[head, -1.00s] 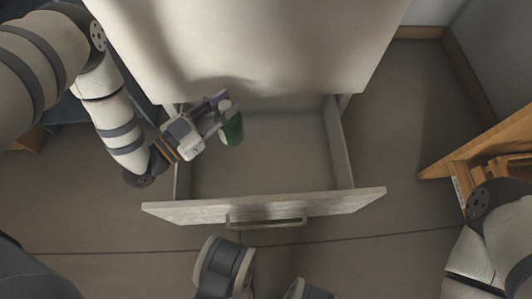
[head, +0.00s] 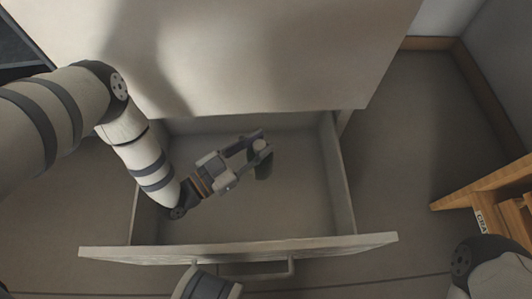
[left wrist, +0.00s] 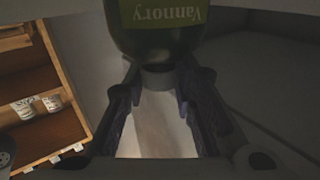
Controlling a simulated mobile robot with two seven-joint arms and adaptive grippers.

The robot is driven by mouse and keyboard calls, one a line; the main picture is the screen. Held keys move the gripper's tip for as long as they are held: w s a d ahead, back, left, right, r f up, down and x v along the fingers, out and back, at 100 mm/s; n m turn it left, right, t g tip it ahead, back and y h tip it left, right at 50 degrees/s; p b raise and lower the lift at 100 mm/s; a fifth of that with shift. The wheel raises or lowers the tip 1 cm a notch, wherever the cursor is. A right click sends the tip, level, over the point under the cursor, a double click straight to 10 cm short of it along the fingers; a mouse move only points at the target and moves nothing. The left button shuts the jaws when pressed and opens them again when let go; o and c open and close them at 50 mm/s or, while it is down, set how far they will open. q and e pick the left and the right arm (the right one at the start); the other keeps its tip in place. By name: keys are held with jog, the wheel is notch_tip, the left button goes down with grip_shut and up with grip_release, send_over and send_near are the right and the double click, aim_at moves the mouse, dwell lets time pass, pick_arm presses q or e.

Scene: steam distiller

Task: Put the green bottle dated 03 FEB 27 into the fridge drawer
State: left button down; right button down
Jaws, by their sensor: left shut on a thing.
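The fridge drawer (head: 300,215) is pulled open below the white fridge front. My left gripper (head: 257,150) is inside the drawer's outline, over its middle, shut on the bottle (head: 264,168). The bottle looks dark in the head view, with its pale cap at the fingers. In the left wrist view the green bottle (left wrist: 158,40) shows a green label reading "Vannory" upside down, and the fingers grip its neck. No date is readable. I cannot tell whether the bottle touches the drawer floor. My right gripper is not in view.
The drawer's front panel with its handle (head: 245,272) lies at the near side. A wooden shelf (head: 490,195) stands at the right; the left wrist view shows small labelled containers (left wrist: 50,102) on wooden shelving. The rest of the drawer floor looks empty.

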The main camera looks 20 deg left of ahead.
pick_arm(q)
jog(key=f+b, duration=0.1)
jog(key=d+f, duration=0.1)
jog(key=f, duration=0.1)
jog(key=w+f+b, duration=0.1)
jog(key=shift+d+f+b, duration=0.15)
jog(key=shift+f+b, duration=0.15)
jog(key=shift+f, duration=0.05)
jog(key=shift+f, duration=0.2)
jog(key=c, duration=1.3)
grip_release()
jog(key=shift+s, duration=0.1)
jog(key=shift+c, duration=0.2)
jog(key=p+v, duration=0.2)
jog(key=v, duration=0.5)
jog(key=shift+s+r, duration=0.15)
jog(key=shift+s, duration=0.05)
